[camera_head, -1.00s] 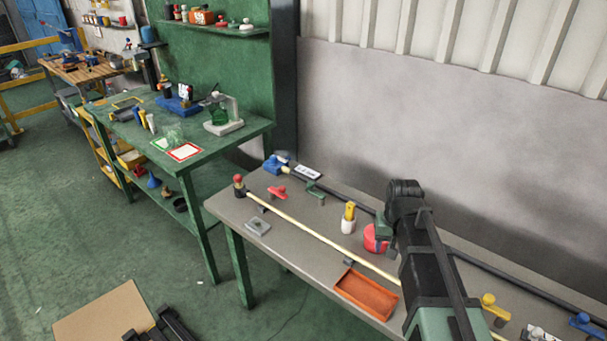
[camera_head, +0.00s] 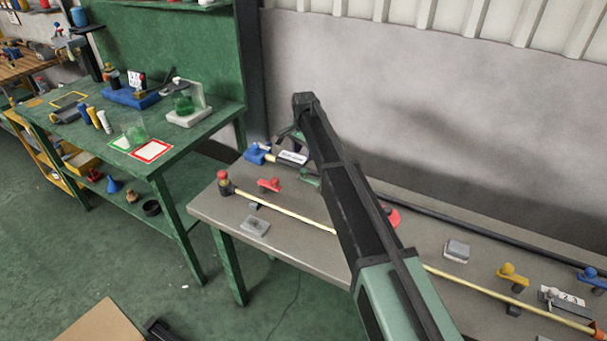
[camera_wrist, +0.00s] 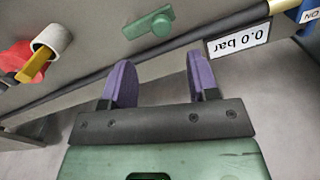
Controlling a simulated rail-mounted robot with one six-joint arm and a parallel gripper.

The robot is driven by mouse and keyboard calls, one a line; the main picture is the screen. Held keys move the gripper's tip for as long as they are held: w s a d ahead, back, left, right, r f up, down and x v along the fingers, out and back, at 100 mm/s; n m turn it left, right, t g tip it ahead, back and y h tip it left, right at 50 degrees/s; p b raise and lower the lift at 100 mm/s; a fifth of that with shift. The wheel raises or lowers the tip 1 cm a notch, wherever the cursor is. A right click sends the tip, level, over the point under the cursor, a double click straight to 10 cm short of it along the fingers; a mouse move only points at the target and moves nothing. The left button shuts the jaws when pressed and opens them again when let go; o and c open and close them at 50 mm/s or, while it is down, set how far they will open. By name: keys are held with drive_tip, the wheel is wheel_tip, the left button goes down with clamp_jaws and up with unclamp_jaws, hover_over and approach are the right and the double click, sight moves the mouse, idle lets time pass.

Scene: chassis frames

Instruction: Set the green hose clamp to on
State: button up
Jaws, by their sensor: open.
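The green hose clamp (camera_wrist: 150,22) lies on the grey bench at the top of the wrist view, with a round knob and a flat lever. In the head view it (camera_head: 310,178) is partly hidden behind my arm. My gripper (camera_wrist: 158,75) is open and empty, its two purple fingers pointing toward the bench. In the picture the clamp lies beyond the fingertips, apart from them. In the head view my gripper (camera_head: 290,136) shows only in part at the end of my arm.
A dark hose (camera_wrist: 185,47) runs along the bench, with a "0.0 bar" display (camera_wrist: 238,39) beside it. A blue part (camera_wrist: 308,14) is at the top right. A white cup (camera_wrist: 53,39) with a yellow handle stands left, near a red object (camera_wrist: 14,61). A red clamp (camera_head: 269,184) lies nearby.

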sight(304, 170)
wheel_tip(304, 170, down, 8)
drive_tip(key=b, duration=0.6)
drive_tip(key=shift+w+a+f+b, duration=0.1)
drive_tip(key=shift+f+b, duration=0.1)
drive_tip(key=shift+b, duration=0.1)
drive_tip(key=shift+r, duration=0.15)
drive_tip(key=shift+c, duration=0.3)
clamp_jaws()
